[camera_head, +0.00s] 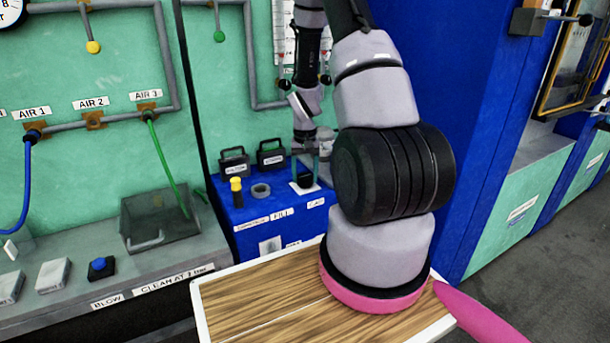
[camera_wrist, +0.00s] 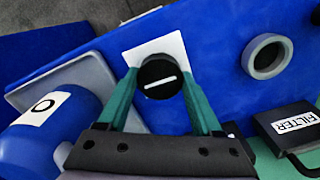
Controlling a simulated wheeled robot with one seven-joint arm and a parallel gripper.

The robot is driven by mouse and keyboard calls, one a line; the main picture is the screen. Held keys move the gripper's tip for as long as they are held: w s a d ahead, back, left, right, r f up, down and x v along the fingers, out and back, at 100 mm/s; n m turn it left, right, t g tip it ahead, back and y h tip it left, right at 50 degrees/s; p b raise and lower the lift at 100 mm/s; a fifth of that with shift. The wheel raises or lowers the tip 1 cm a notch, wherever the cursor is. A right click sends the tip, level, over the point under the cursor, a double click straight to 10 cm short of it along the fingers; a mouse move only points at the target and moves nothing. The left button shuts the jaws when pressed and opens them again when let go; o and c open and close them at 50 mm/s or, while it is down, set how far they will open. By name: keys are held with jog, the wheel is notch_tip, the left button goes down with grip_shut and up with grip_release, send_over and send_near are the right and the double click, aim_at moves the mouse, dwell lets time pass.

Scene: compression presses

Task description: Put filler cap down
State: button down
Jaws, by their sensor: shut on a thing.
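The filler cap (camera_wrist: 160,78) is a round black cap with a white line on its top. In the wrist view it sits between the two green fingertips of my gripper (camera_wrist: 161,90), which is shut on it. A white square patch (camera_wrist: 150,52) on the blue top shows just beyond the cap. In the head view my gripper (camera_head: 305,175) points down over the right part of the blue cabinet top, at the white patch by the "CAP" label (camera_head: 316,203). The cap is small and dark there. I cannot tell whether it touches the patch.
A grey ring-shaped filler opening (camera_wrist: 267,56) stands on the blue top, also seen in the head view (camera_head: 261,191). A black "FILTER" block (camera_wrist: 290,125) is near it. A yellow-topped post (camera_head: 236,185) stands at left. A blue cylinder marked "O" (camera_wrist: 50,125) is close to my gripper.

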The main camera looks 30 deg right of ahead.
jog(key=shift+f, duration=0.1)
jog(key=shift+c, duration=0.2)
grip_release()
notch_tip(320, 180, up, 12)
notch_tip(320, 180, up, 9)
jog(key=t, duration=0.2)
send_over(305, 176)
jog(key=s+a, duration=0.2)
jog(key=a, duration=0.1)
jog(key=s+a+r+t+y, duration=0.1)
jog(key=s+a+r+t, duration=0.1)
jog(key=s+a+r, duration=0.3)
jog(key=s+a+r+t+y, duration=0.1)
jog(key=s+a+r+t, duration=0.2)
jog(key=s+r, duration=0.9)
notch_tip(305, 176, up, 2)
jog(key=shift+s+a+r+n, duration=0.1)
jog(key=shift+s+a+n, duration=0.25)
jog(key=shift+a, duration=0.85)
